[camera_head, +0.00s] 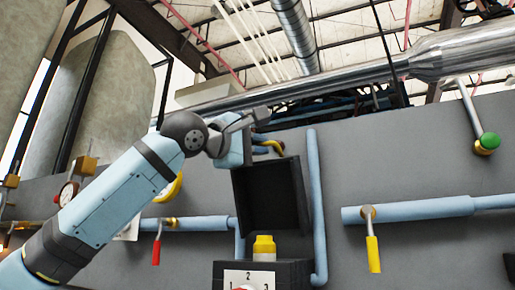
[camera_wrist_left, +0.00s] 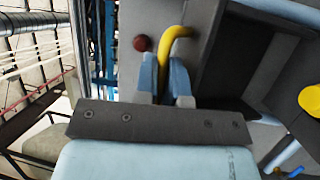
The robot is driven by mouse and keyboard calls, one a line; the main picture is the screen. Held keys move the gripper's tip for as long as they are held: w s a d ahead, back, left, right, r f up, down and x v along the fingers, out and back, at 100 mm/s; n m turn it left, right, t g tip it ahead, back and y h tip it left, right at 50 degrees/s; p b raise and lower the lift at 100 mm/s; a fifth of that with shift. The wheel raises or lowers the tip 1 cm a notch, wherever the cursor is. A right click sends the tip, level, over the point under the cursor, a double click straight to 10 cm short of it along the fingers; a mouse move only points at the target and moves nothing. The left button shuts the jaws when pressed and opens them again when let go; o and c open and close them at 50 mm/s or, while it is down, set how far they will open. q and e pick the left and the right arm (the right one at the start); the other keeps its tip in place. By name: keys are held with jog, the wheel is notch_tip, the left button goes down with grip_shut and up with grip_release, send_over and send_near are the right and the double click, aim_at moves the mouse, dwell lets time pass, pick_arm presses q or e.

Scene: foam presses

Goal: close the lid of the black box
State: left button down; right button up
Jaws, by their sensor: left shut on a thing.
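The black box (camera_head: 290,270) is on the grey wall at the bottom centre of the head view. Its lid (camera_head: 270,195) stands open and upright above it, with its hollow inside facing me. A yellow curved handle (camera_head: 274,146) shows at the lid's top edge. My left gripper (camera_head: 258,143) is at that handle, above the lid. In the left wrist view, its two blue fingers (camera_wrist_left: 166,88) are closed around the yellow handle (camera_wrist_left: 170,48), with the dark lid (camera_wrist_left: 236,52) just to the right. My right gripper is not in view.
A yellow container (camera_head: 264,248) sticks up at the box. A blue pipe (camera_head: 317,200) runs beside the lid on the right. Lever valves with red (camera_head: 156,252) and yellow (camera_head: 373,254) grips flank the box. A green knob (camera_head: 489,141) is at upper right.

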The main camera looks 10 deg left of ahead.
pick_arm(q)
jog(key=s+a+f+m+t+h+b, duration=0.2)
jog(key=s+f+m+h+b, duration=0.2)
jog(key=f+b, duration=0.5)
jog(key=s+h+b, duration=0.2)
jog(key=b, duration=0.4)
jog(key=shift+s+f+m, duration=0.15)
jog(key=shift+f+m, duration=0.15)
jog(key=shift+f, duration=0.1)
